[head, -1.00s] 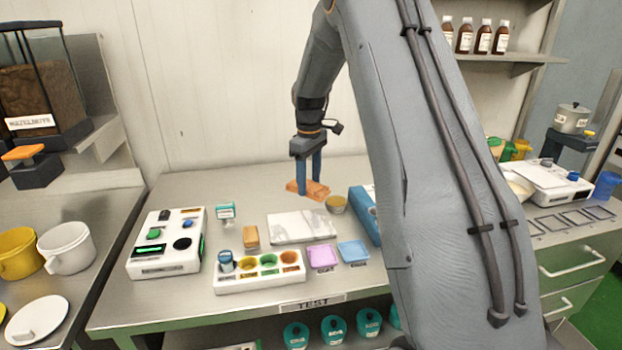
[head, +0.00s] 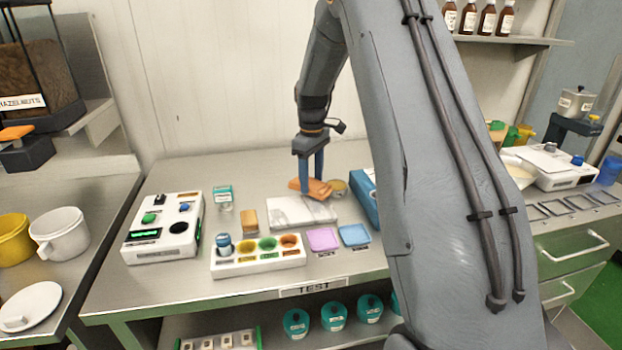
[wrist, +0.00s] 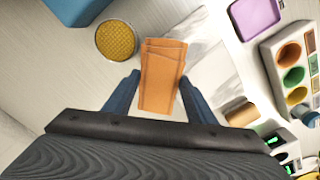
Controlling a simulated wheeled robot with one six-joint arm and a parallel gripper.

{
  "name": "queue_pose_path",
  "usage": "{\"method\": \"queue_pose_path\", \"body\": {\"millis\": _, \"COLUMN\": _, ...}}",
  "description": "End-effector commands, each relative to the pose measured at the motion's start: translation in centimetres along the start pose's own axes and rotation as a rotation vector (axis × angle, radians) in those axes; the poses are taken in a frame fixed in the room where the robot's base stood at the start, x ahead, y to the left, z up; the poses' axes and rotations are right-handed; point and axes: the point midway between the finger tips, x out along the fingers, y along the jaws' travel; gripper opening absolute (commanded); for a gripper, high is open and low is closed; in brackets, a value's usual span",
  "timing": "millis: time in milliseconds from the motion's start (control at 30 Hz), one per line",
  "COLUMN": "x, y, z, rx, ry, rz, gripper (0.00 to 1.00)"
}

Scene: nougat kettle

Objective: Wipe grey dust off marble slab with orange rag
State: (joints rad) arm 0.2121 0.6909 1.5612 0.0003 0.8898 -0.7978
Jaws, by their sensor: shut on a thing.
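The orange rag (head: 312,188) is folded and sits between the blue fingers of my gripper (head: 312,182), at the back edge of the marble slab. In the wrist view the rag (wrist: 162,75) lies between the two fingertips of my gripper (wrist: 160,95), which are shut on it. The marble slab (head: 300,211) is white with grey veining and lies flat on the steel table. In the wrist view the slab (wrist: 207,85) is partly covered by the rag and the right finger. I cannot clearly tell dust from veining on it.
A round tin with a yellow-brown top (wrist: 117,40) stands close beside the rag. A blue box (head: 364,190) is right of the slab.

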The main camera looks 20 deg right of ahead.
Motion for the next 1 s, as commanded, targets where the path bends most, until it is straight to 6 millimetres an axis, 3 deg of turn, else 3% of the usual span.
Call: {"method": "queue_pose_path", "body": {"millis": 1000, "x": 1.4, "y": 0.0, "z": 0.0, "rx": 0.000, "ry": 0.000, "rz": 0.000, "gripper": 0.26}}
